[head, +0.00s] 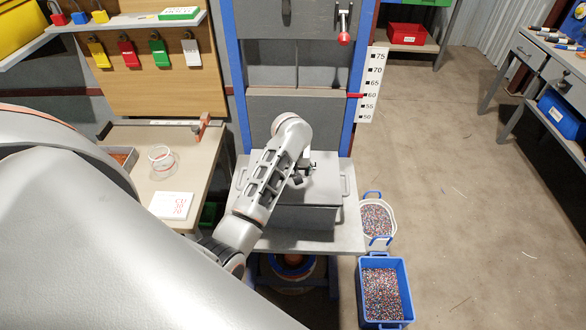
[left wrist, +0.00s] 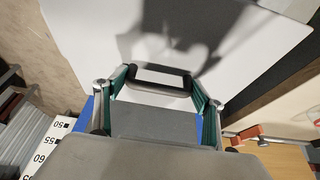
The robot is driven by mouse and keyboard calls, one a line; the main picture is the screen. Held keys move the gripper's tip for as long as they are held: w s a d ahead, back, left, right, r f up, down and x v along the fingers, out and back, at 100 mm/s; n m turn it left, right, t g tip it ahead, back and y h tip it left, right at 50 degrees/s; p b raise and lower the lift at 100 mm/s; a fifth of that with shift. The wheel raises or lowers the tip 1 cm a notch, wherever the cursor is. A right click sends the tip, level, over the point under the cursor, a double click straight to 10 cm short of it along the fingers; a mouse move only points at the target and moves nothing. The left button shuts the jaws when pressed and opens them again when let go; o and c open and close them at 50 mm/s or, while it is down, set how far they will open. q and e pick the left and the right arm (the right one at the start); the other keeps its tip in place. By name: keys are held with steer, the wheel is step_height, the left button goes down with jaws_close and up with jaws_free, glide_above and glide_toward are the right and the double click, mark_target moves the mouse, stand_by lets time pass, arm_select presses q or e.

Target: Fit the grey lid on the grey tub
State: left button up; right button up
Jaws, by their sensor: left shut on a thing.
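The grey tub (head: 310,218) stands on a light grey platform in front of the upright frame, with looped handles at its left and right sides. The grey lid (head: 325,187) appears as a flat grey surface over the tub's top. I cannot tell whether it is fully seated. My left gripper (head: 301,178) is over the middle of the lid, partly hidden by its own arm. In the left wrist view, the fingers of my left gripper (left wrist: 158,80) are shut on a grey loop-like grip, apparently the lid's. My right gripper is not in view.
A work table at left holds a clear jar (head: 161,158) and a white card (head: 172,205). A blue crate (head: 404,270) and a white basket (head: 391,219) of granules stand on the floor at right. A height scale (head: 372,88) is on the frame.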

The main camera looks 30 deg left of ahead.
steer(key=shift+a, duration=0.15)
arm_select(q)
steer(key=o, duration=1.4)
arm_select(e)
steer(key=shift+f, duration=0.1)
